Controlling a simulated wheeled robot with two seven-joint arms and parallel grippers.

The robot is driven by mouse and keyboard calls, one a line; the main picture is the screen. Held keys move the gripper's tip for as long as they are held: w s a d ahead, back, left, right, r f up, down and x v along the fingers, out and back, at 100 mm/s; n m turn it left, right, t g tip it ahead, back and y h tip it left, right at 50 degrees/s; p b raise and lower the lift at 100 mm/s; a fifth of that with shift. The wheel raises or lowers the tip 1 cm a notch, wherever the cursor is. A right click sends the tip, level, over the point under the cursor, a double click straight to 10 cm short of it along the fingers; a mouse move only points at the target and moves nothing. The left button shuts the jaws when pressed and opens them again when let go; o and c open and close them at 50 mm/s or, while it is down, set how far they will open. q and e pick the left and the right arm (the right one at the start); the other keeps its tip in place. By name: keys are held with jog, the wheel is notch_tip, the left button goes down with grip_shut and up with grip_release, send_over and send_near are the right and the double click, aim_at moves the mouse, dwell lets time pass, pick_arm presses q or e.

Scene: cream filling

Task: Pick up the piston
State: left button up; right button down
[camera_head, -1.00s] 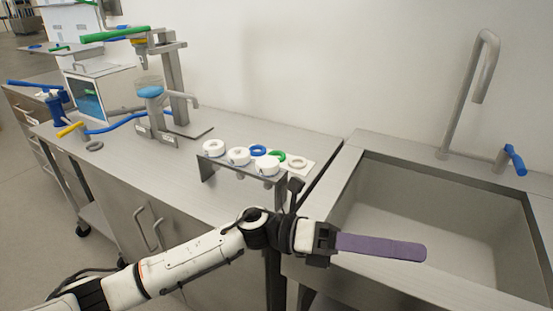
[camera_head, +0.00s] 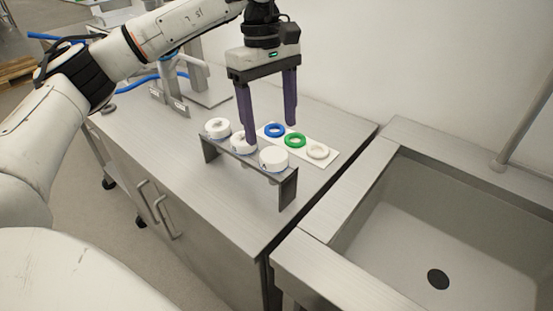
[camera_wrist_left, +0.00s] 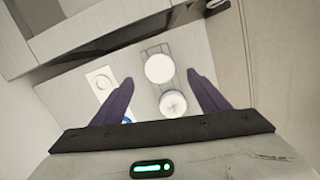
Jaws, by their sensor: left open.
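Several white round caps, which seem to be the piston tops, sit in a row on a small metal rack (camera_head: 288,190): a left cap (camera_head: 218,127), a middle cap (camera_head: 238,145) and a right cap (camera_head: 273,158). My left gripper (camera_head: 269,131) is open above the rack, purple fingers pointing down, one in front of the middle cap and hiding part of it. In the left wrist view, two white caps, a farther one (camera_wrist_left: 159,68) and a nearer one (camera_wrist_left: 173,104), show between the spread fingers (camera_wrist_left: 161,77). No cap is held. My right gripper is out of view.
A white plate (camera_head: 327,152) behind the rack carries a blue ring (camera_head: 275,130), a green ring (camera_head: 295,140) and a white ring (camera_head: 318,152). A sink (camera_head: 400,225) lies to the right.

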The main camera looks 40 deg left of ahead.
aim_at(274, 154)
pick_arm(q)
jog(key=f, duration=0.6)
jog(key=shift+d+f+p, duration=0.3)
jog(key=shift+f+p, duration=0.05)
jog(key=shift+p, duration=0.05)
jog(key=c, duration=1.3)
